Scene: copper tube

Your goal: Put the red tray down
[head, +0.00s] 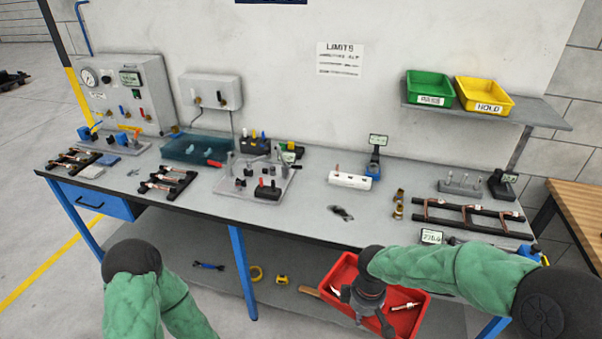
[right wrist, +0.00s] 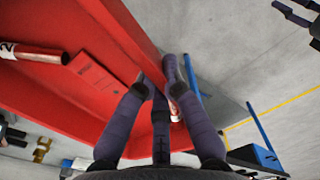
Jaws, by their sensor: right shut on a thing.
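The red tray (head: 338,270) is in front of the bench at the bottom right of the head view, below the bench top. Short copper tubes lie in it, one (head: 405,306) at the right side. My right gripper (head: 368,312) is at the tray with its fingers pointing down. In the right wrist view the fingers (right wrist: 160,90) are shut on the wall of the red tray (right wrist: 75,20), beside a copper tube end (right wrist: 35,53). The part of the wall between the fingers is hidden. My left arm shows at the bottom left, but its gripper is out of frame.
The bench top (head: 290,215) has free room at its front middle, near a small dark object (head: 341,213). A black rack with copper tubes (head: 465,215) stands at the right. Green (head: 428,84) and yellow (head: 485,91) bins sit on a shelf. Tools lie on the lower shelf (head: 225,285).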

